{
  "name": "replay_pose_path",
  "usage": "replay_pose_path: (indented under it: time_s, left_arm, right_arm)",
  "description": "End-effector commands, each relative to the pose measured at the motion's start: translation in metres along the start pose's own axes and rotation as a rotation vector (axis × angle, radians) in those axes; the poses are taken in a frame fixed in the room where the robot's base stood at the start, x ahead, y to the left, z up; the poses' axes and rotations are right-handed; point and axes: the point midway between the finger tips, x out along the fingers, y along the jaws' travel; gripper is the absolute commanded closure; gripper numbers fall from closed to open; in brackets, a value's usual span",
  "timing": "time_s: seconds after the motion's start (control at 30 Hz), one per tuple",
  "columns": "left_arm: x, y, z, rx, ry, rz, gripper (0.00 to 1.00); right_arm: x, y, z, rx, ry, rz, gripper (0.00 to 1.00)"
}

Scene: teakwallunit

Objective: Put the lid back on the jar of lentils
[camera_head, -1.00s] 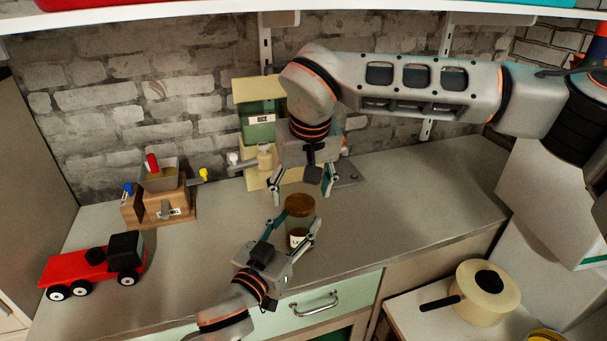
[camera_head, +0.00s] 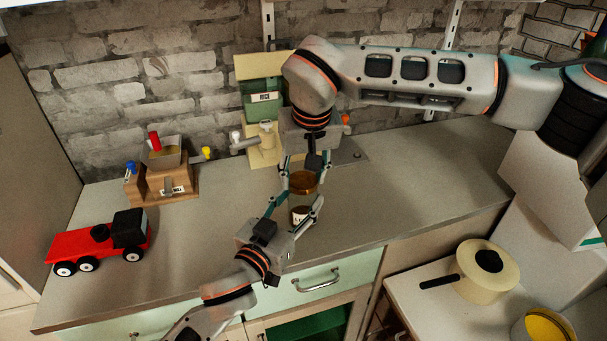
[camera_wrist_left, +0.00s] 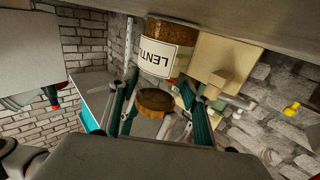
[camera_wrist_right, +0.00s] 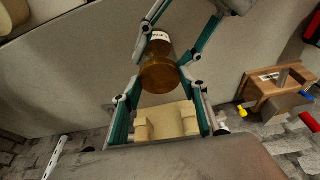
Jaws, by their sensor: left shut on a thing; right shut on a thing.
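My left gripper (camera_head: 293,216) is shut on the jar from the front. The round brown wooden lid (camera_head: 302,184) is at the jar's mouth; in the right wrist view it is the brown disc (camera_wrist_right: 160,76). My right gripper (camera_head: 301,179) reaches down from above and is shut on the lid.
A green and cream rice dispenser (camera_head: 262,105) stands behind, by the brick wall. A wooden box with a hopper (camera_head: 165,182) and a red toy truck (camera_head: 85,245) are at left. A cream pot (camera_head: 488,275) sits lower right. The counter right of the jar is clear.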

Motion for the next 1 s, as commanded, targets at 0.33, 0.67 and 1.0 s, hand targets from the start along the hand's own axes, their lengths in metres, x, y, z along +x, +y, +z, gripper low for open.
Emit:
replay_pose_path:
  time_s: [0.33, 0.67, 1.0]
  left_arm:
    - [0.0, 0.0004, 0.0003, 0.0, 0.0, 0.001, 1.0]
    - [-0.0001, 0.0005, 0.0003, 0.001, 0.0, 0.001, 1.0]
    - [-0.0001, 0.0004, 0.0002, 0.0, 0.0, 0.001, 1.0]
  right_arm:
    - [0.0006, -0.0059, -0.0015, 0.483, -0.001, 0.154, 0.83]
    - [0.0035, -0.0085, -0.007, 1.297, 0.0, 0.403, 0.83]
    - [0.0042, -0.0077, -0.0084, 1.627, -0.002, 0.503, 0.83]
